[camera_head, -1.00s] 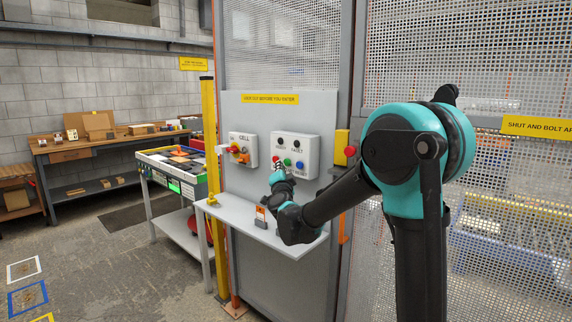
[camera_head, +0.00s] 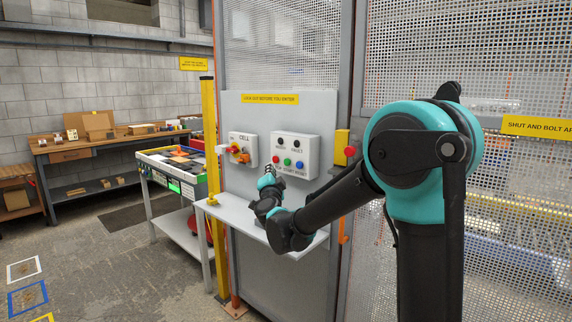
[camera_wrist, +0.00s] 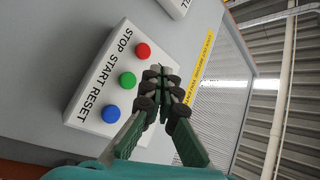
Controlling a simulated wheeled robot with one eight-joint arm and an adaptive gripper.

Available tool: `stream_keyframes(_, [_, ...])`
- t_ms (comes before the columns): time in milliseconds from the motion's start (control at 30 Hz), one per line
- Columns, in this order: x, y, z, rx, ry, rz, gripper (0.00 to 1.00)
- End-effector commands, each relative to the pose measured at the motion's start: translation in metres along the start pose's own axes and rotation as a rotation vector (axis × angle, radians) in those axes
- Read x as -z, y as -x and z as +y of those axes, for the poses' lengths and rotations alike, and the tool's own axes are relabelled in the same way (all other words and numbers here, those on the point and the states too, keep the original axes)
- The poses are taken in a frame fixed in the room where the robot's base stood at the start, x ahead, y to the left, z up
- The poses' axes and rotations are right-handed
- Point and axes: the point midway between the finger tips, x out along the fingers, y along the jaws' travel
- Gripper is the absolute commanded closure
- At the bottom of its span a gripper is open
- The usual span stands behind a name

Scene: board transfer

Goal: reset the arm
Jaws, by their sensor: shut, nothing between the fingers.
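My gripper (camera_head: 269,172) is shut and empty, in front of the grey panel, just left of and below the white button box (camera_head: 296,154). In the wrist view my gripper (camera_wrist: 163,72) has its dark fingertips together, with the button box (camera_wrist: 90,112) beside it on the left. That box carries a red button (camera_wrist: 143,50), a green button (camera_wrist: 128,79) and a blue button (camera_wrist: 111,113), lettered STOP, START and RESET. The fingers appear apart from the buttons. My forearm reaches in from the right over the shelf.
A grey shelf (camera_head: 236,214) juts out below my gripper. A white box with a red and yellow switch (camera_head: 239,154) is on the panel to the left. A yellow post (camera_head: 211,150) and a cart (camera_head: 160,160) stand further left. Mesh fencing (camera_head: 510,80) fills the right.

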Motion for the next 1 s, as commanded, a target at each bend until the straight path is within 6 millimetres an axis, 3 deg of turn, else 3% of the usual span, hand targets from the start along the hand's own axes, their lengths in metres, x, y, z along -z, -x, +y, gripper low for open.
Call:
stream_keyframes(667, [0.005, 0.006, 0.004, 0.017, 0.041, -0.044, 1.00])
stream_keyframes(833, [0.014, 0.040, 0.030, 0.043, 0.203, -0.234, 1.00])
stream_keyframes(1000, [0.016, 0.108, 0.095, -0.023, 0.416, -0.500, 1.00])
